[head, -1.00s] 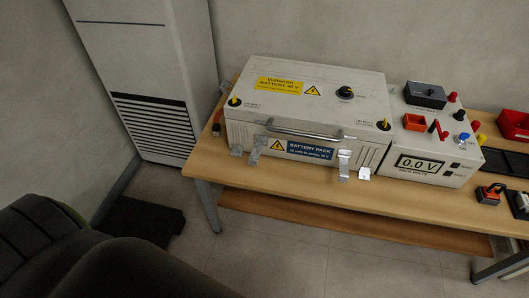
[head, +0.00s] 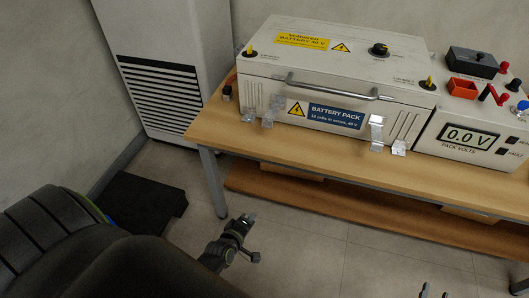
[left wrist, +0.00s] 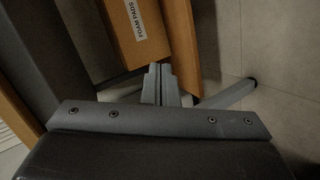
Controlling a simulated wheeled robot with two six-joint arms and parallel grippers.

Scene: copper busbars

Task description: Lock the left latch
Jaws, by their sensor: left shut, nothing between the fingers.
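The battery pack (head: 330,75) is a white case on the wooden bench, with a lid handle (head: 330,90) across its front edge. The left latch (head: 273,111) is a metal strap on the front, left of the blue label, hanging down and tilted. A small metal piece (head: 248,115) is beside it. The right latch (head: 376,134) hangs on the other side of the label. My left gripper (head: 246,219) is below and in front of the bench, away from the latch; its fingers (left wrist: 160,83) are together and empty. My right gripper's fingertips (head: 434,292) show apart at the bottom edge.
The bench (head: 225,122) has a front edge and leg (head: 213,180) between my left gripper and the pack. A box marked FOAM PADS (left wrist: 137,30) is on the lower shelf. A meter unit (head: 465,135) stands right of the pack.

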